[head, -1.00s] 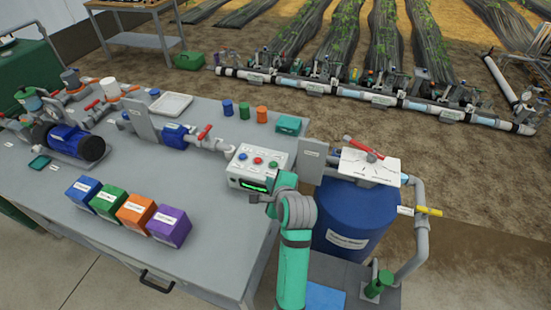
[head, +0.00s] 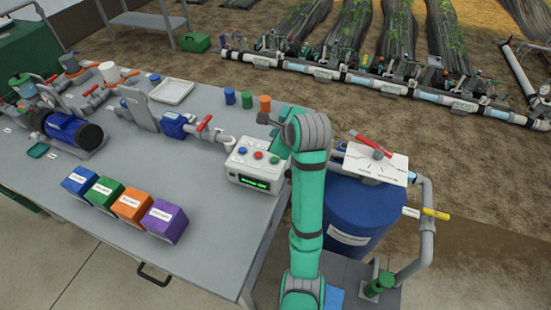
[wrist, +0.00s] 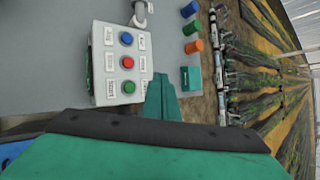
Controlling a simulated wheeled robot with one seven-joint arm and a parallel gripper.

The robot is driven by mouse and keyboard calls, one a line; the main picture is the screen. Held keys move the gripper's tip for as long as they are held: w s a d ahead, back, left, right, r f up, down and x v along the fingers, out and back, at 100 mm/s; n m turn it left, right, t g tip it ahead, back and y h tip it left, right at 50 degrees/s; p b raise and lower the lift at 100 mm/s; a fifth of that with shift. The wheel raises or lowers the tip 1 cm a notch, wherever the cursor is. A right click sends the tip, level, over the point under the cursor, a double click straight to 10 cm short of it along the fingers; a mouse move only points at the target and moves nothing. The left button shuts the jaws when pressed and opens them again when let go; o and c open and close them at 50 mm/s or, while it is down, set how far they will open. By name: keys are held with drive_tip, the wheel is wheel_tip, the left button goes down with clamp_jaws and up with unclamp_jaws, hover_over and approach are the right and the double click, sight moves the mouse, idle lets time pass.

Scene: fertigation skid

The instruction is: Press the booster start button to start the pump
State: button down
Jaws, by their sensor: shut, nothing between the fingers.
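The pale control box (head: 236,169) stands on the grey bench with a lit green display. A blue button (head: 242,150), a red button (head: 258,155) and a green button (head: 274,160) sit in a row on its top. The wrist view shows the blue (wrist: 127,38), red (wrist: 127,62) and green (wrist: 128,87) buttons with label plates too small to read surely. My gripper (wrist: 159,77) is shut and empty, to the right of the green button in that view and apart from it in the picture. In the head view my gripper (head: 277,145) is just behind the green button; its height above the box is unclear.
Blue, green and orange cylinders (head: 265,104) stand behind the box. A teal block (wrist: 190,78) is beside my fingers in the wrist view. A valve and pipe (head: 203,124) join from the left. A blue tank (head: 340,212) stands right of the bench.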

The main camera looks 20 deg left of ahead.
hover_over(276, 162)
wheel_tip(276, 162, down, 7)
drive_tip(key=shift+a+r, duration=0.1)
drive_tip(key=shift+w+f, duration=0.1)
drive_tip(key=shift+f, duration=0.85)
drive_tip(key=shift+d, duration=0.2)
drive_tip(key=shift+a, duration=0.1)
idle(1.3)
drive_tip(key=shift+f, duration=0.4)
